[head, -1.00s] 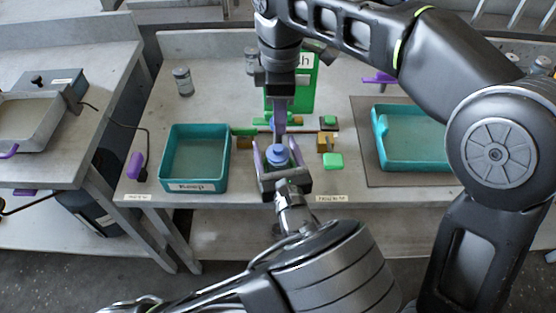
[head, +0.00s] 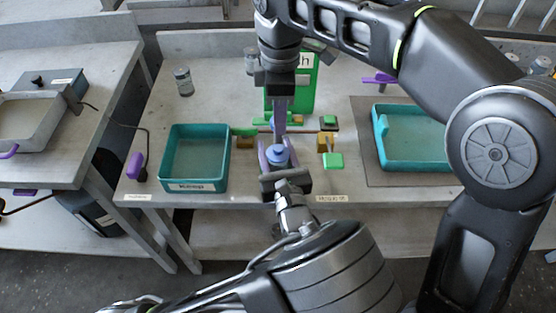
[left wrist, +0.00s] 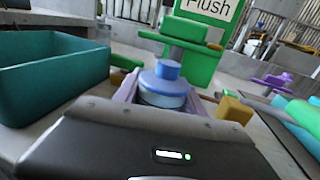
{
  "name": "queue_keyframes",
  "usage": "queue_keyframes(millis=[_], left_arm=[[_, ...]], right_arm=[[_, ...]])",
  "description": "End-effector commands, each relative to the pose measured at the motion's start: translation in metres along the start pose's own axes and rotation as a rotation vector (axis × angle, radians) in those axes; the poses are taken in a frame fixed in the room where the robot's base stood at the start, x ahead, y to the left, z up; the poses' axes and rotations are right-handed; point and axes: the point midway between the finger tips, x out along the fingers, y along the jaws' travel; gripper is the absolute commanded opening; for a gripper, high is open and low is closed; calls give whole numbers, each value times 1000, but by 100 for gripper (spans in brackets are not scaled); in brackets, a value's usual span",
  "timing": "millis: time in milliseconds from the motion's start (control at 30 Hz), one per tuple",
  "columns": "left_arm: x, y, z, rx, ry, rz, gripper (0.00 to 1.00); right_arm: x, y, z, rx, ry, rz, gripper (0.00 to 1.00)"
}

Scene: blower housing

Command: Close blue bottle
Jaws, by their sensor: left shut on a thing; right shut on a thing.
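The blue bottle (head: 277,156) stands upright at the table's front, left of its middle. It shows in the left wrist view (left wrist: 163,88) with a round blue shoulder and a narrower blue top. My left gripper (head: 278,158) is shut on it, with purple fingers (left wrist: 127,87) on both sides. My right gripper (head: 279,134) points straight down just behind and above the bottle top in the head view. It is shut on a small blue piece (head: 272,121), mostly hidden by the fingers; it looks like a cap. The right gripper cannot be made out in the left wrist view.
A teal "Keep" bin (head: 228,178) stands to the left and a teal tray (head: 412,168) to the right. A green "Flush" box (head: 303,92) stands behind. Small green and ochre blocks (head: 325,143) lie close to the right. A grey jar (head: 183,82) stands back left.

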Motion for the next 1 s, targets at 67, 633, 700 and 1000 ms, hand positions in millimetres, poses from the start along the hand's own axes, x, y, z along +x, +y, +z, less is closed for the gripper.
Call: queue_keyframes(millis=[67,633,700,1000], left_arm=[[0,0,0,0,0,0,0],[0,0,0,0,0,0,0],[0,0,0,0,0,0,0],[0,0,0,0,0,0,0]], right_arm=[[0,0,0,0,0,0,0],[49,-1,0,-1,-1,4,0],[50,-1,0,0,-1,6,0],[50,-1,0,0,0,6,0]])
